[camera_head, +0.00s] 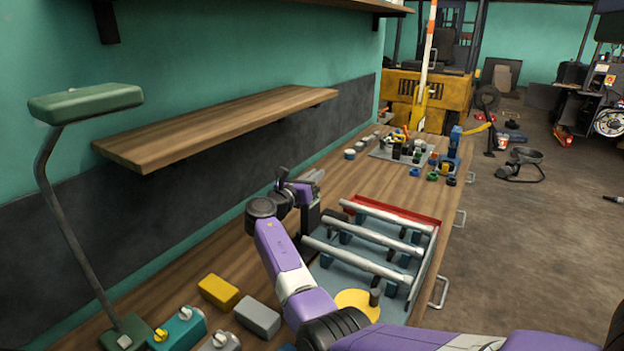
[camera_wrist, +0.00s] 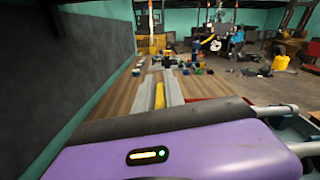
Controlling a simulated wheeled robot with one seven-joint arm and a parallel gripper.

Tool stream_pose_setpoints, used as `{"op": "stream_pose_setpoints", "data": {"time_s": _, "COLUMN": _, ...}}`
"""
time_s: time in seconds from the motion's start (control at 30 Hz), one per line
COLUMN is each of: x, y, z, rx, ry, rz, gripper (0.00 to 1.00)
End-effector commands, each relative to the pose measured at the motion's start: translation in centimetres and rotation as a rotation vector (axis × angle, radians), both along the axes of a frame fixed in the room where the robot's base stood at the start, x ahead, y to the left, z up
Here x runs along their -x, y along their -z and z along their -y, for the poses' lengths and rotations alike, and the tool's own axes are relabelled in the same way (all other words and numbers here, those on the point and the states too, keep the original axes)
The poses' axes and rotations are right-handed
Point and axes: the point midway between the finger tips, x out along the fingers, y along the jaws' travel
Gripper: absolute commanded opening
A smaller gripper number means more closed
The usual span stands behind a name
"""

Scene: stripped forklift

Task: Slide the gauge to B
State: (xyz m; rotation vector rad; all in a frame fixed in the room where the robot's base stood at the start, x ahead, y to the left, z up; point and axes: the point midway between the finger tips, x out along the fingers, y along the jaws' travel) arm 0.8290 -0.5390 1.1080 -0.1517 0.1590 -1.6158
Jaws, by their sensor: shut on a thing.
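My gripper (camera_head: 310,182) is over the workbench, beside the far left end of a blue-grey tray with pale rods (camera_head: 385,218). A dark upright block (camera_head: 310,214) stands just below it. In the wrist view, grey jaws (camera_wrist: 158,92) point away along the bench with a narrow yellow piece (camera_wrist: 160,96) between them. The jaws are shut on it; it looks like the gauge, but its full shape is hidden. No letter B or other mark can be read in either view. My purple arm covers the tray's near left side.
A yellow disc (camera_head: 357,304) lies at the tray's near end. Yellow (camera_head: 218,291) and grey (camera_head: 257,317) blocks and a green lamp (camera_head: 86,103) are at left. Small parts on a grey plate (camera_head: 385,153) stand farther back. A wooden shelf (camera_head: 215,124) overhangs the left side.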

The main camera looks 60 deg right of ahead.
Motion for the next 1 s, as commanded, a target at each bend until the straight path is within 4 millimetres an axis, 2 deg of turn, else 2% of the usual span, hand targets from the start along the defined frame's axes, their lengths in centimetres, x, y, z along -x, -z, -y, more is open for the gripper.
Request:
{"op": "stream_pose_setpoints", "data": {"time_s": 0.03, "x": 0.4, "y": 0.2, "z": 0.2, "rx": -0.003, "ry": 0.010, "rz": -0.003, "gripper": 0.00}}
{"op": "stream_pose_setpoints", "data": {"time_s": 0.07, "x": 0.5, "y": 0.2, "z": 0.2, "rx": -0.003, "ry": 0.010, "rz": -0.003, "gripper": 0.18}}
{"op": "stream_pose_setpoints", "data": {"time_s": 0.13, "x": 0.4, "y": 0.2, "z": 0.2, "rx": -0.003, "ry": 0.009, "rz": -0.003, "gripper": 0.32}}
{"op": "stream_pose_setpoints", "data": {"time_s": 0.17, "x": 0.4, "y": 0.2, "z": 0.2, "rx": -0.003, "ry": 0.008, "rz": -0.003, "gripper": 0.33}}
{"op": "stream_pose_setpoints", "data": {"time_s": 0.53, "x": 0.1, "y": 0.1, "z": -0.5, "rx": -0.001, "ry": 0.002, "rz": -0.001, "gripper": 0.33}}
{"op": "stream_pose_setpoints", "data": {"time_s": 0.9, "x": -0.2, "y": 0.2, "z": -6.1, "rx": -0.001, "ry": 0.002, "rz": -0.002, "gripper": 0.33}}
{"op": "stream_pose_setpoints", "data": {"time_s": 1.0, "x": -0.2, "y": 0.2, "z": -7.0, "rx": -0.001, "ry": 0.004, "rz": -0.001, "gripper": 0.33}}
